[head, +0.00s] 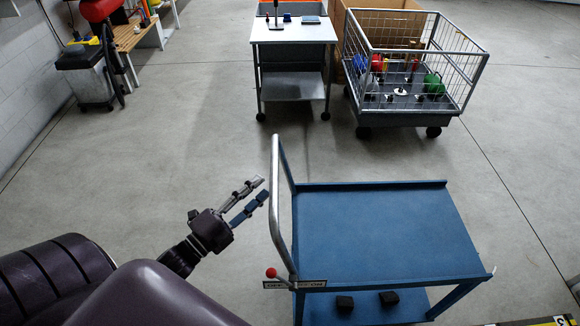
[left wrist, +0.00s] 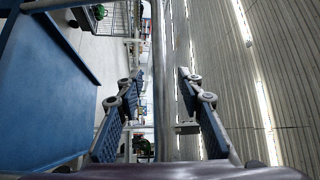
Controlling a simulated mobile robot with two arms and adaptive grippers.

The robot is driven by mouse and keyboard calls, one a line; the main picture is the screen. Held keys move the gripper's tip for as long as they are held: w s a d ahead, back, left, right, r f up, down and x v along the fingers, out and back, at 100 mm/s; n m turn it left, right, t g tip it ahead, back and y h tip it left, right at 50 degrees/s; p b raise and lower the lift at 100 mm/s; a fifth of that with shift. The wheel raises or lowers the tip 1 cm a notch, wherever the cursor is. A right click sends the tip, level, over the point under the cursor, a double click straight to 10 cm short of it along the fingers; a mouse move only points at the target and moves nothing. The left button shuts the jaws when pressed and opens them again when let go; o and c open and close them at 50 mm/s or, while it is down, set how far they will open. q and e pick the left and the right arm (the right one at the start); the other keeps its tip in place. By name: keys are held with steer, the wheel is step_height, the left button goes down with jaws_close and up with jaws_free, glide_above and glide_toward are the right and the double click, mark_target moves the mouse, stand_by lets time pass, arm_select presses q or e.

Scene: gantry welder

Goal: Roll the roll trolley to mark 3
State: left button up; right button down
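A blue two-deck trolley (head: 385,225) stands at the front right in the head view. Its grey tubular handle (head: 277,205) rises on the left side, with a red-knobbed lever (head: 272,272) and a small label plate at its foot. My left gripper (head: 260,189) is open just left of the handle. In the left wrist view the handle bar (left wrist: 161,90) runs upright in line with the gap between the open fingers (left wrist: 160,85), with no finger seen pressing on it. The trolley's blue deck (left wrist: 45,85) fills the left there. I cannot make out mark 3. My right gripper is not in view.
A grey table cart (head: 292,35) and a wire-cage cart (head: 405,110) holding coloured items stand at the back. A bin (head: 85,75) and bench (head: 130,38) line the left wall. Bare floor lies between. A yellow-black strip (head: 560,321) shows at the bottom right.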

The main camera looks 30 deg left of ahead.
mark_target(275, 175)
arm_select(q)
steer(key=p+x, duration=0.1)
steer(key=x, duration=0.5)
steer(key=shift+a, duration=0.1)
steer(key=shift+w, duration=0.25)
steer(key=shift+w+p, duration=0.2)
steer(key=shift+p, duration=0.1)
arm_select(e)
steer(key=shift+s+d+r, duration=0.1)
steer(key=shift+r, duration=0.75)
arm_select(q)
steer(key=shift+c, duration=0.4)
jaws_close()
